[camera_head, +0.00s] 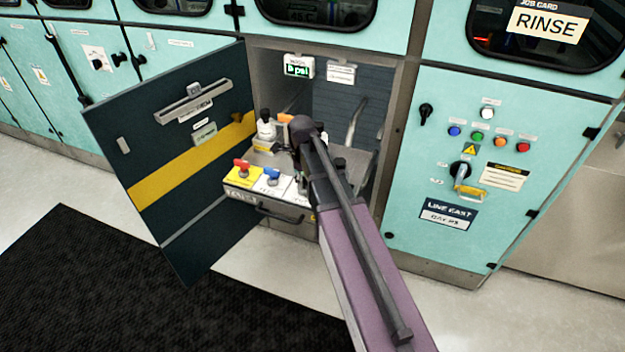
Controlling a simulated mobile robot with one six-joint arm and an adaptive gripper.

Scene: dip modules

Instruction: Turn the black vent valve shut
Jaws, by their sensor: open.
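A small black-topped knob (265,114) on a pale body stands at the back left of the module in the open cabinet; it looks like the black vent valve, but its handle angle is too small to read. My arm reaches in from the lower right, and its dark end with my gripper (302,142) is over the module, just right of that knob. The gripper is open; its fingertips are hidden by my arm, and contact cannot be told. An orange piece (285,118) shows between the knob and my arm. A red-handled valve (242,165) and a blue-handled valve (271,174) sit in front.
The cabinet door (165,215) stands open at the left. A green pressure display (298,67) hangs on the back wall. The module's front has a dark handle (280,214). A panel with coloured buttons (477,136) is at the right. A black mat (130,290) covers the floor.

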